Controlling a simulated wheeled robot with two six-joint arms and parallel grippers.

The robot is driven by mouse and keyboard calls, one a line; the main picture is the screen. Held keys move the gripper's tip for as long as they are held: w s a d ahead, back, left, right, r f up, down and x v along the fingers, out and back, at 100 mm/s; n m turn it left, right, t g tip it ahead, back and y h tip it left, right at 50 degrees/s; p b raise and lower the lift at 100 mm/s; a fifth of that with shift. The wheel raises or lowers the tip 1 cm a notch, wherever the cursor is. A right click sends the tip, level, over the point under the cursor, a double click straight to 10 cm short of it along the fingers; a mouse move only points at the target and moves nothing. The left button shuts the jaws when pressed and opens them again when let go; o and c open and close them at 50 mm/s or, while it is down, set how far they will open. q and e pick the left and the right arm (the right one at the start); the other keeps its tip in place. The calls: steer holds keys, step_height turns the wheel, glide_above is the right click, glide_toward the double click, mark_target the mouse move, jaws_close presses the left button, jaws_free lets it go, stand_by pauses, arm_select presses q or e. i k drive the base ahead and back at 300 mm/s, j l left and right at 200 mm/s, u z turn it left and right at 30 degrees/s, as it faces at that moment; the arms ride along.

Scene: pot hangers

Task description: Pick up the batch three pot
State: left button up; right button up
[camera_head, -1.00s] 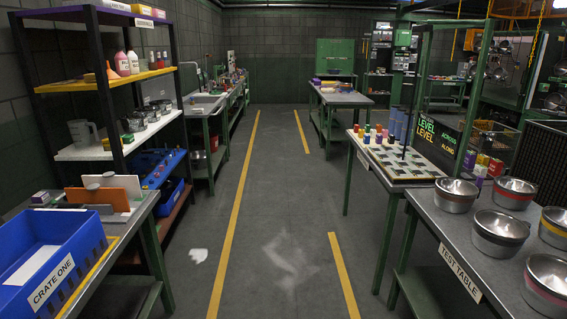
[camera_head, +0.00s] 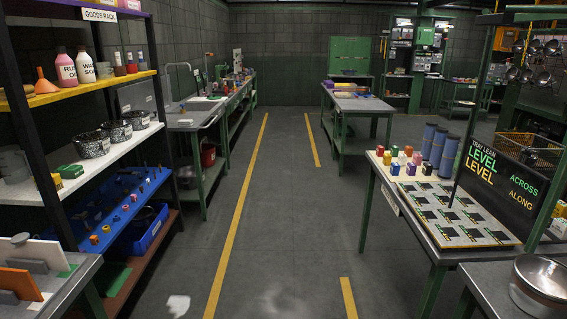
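Several pots or pans (camera_head: 535,62) hang on a dark rack at the far right. Several speckled dark pots (camera_head: 92,143) with small labels stand on the white shelf of the goods rack at left. I cannot read any mark that tells which pot is batch three. Neither of my grippers is in view.
A table at right holds a tray (camera_head: 455,214) with dark squares, coloured blocks (camera_head: 410,158), blue cylinders (camera_head: 437,145) and a sign (camera_head: 505,170). The goods rack (camera_head: 150,73) lines the left. The floor aisle (camera_head: 285,200) between yellow lines is clear.

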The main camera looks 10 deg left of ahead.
mark_target(94, 144)
steer(key=i+u, duration=0.15)
steer(key=i, duration=0.25)
steer(key=i+l+u, duration=0.15)
steer(key=i, duration=0.3)
steer(key=i+l+u, duration=0.15)
steer(key=i, duration=0.25)
steer(key=i+l+u, duration=0.15)
steer(key=i, duration=0.25)
